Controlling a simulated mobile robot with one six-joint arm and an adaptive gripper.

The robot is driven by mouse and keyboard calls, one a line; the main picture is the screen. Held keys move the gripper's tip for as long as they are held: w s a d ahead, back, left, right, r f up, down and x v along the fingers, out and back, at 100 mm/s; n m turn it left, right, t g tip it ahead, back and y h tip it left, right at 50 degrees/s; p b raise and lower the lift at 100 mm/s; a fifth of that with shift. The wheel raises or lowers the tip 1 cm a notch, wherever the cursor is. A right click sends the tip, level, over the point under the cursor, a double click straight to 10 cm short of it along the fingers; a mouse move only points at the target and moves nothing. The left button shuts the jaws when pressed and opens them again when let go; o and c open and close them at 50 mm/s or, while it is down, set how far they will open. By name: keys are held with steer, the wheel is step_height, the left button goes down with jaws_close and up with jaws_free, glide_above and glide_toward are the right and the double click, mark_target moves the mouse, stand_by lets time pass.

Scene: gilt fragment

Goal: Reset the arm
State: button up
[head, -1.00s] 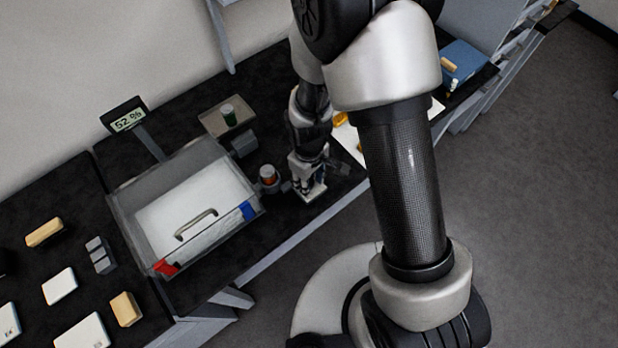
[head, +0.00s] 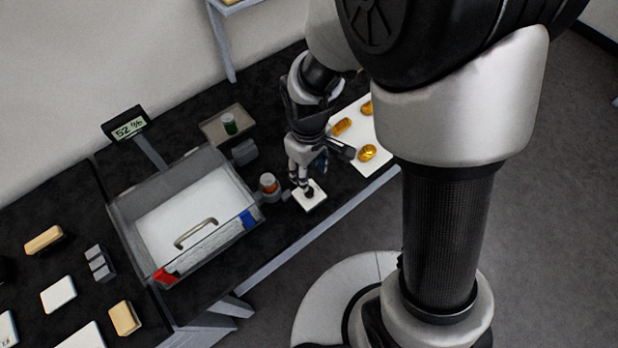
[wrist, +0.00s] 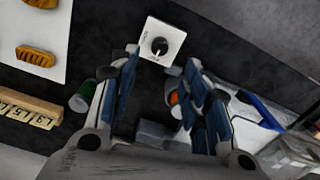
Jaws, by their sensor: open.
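My gripper (head: 303,188) is over the black bench, right of the clear box, with its fingers pointing down. In the wrist view my gripper (wrist: 160,68) has its two blue-padded fingers spread apart with nothing between them. A small white plate with a black knob (head: 316,201) lies on the bench by the fingertips in the head view. In the wrist view the plate (wrist: 174,35) lies just beyond the fingertips. I cannot tell from the head view how high the fingertips are above it.
A clear box (head: 128,224) with a white panel and handle stands left of my gripper. An orange-topped jar (head: 268,184) stands between them. A white sheet (head: 357,115) with gold pieces lies behind right. A scale display (head: 128,127) and a tray with a green jar (head: 230,123) stand behind.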

steer(key=shift+r, duration=1)
